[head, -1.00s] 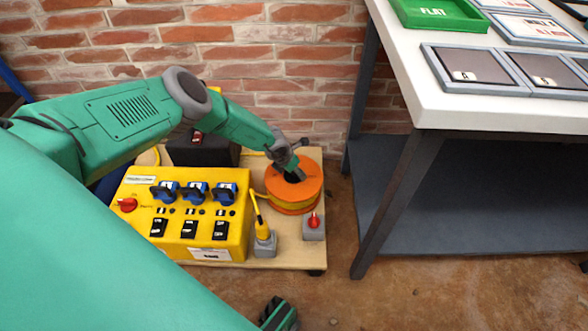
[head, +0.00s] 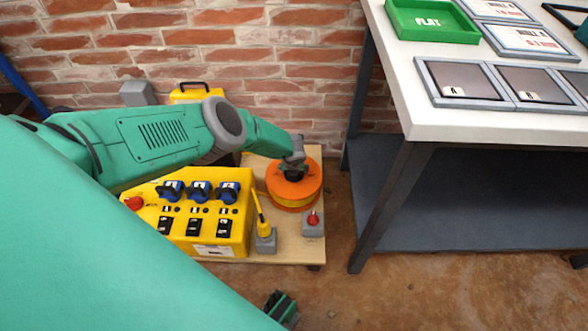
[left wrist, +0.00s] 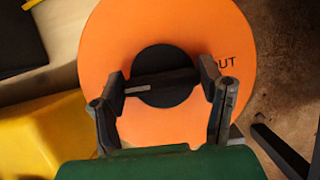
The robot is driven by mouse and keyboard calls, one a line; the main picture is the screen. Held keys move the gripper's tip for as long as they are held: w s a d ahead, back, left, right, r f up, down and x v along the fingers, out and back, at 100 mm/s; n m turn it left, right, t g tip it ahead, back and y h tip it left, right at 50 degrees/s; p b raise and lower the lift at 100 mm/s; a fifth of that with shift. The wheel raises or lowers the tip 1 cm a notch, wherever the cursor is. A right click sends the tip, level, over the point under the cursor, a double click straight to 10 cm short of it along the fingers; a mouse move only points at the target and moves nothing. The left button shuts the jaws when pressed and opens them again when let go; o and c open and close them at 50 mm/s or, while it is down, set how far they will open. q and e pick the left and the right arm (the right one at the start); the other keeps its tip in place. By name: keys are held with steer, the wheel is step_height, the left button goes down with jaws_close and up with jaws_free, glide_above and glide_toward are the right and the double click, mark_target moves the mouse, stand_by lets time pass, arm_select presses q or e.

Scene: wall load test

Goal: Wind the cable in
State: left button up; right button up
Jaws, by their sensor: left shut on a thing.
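The orange cable reel (head: 312,184) stands on the wooden board, with yellow cable (head: 292,204) wound under its top disc. In the left wrist view the reel's orange disc (left wrist: 110,40) has a black hub (left wrist: 165,97) and partly covered lettering ending in "UT". My left gripper (head: 293,174) is over the middle of the reel. In the left wrist view its fingers (left wrist: 165,88) are shut on the dark crossbar (left wrist: 160,80) spanning the hub. The cable's free end cannot be made out.
A yellow control box (head: 236,238) with blue sockets and black switches stands left of the reel. A yellow lever (head: 263,228) and a red knob on a grey base (head: 313,222) are near the reel's front. A white-topped table (head: 480,122) stands right; a brick wall is behind.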

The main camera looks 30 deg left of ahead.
arm_select(q)
steer(key=shift+n, duration=0.4)
steer(key=o, duration=1.2)
steer(key=shift+c, duration=0.2)
steer(key=shift+d+r, duration=0.3)
steer(key=shift+r, duration=0.3)
steer(key=v, duration=1)
steer(key=shift+s+r, duration=0.2)
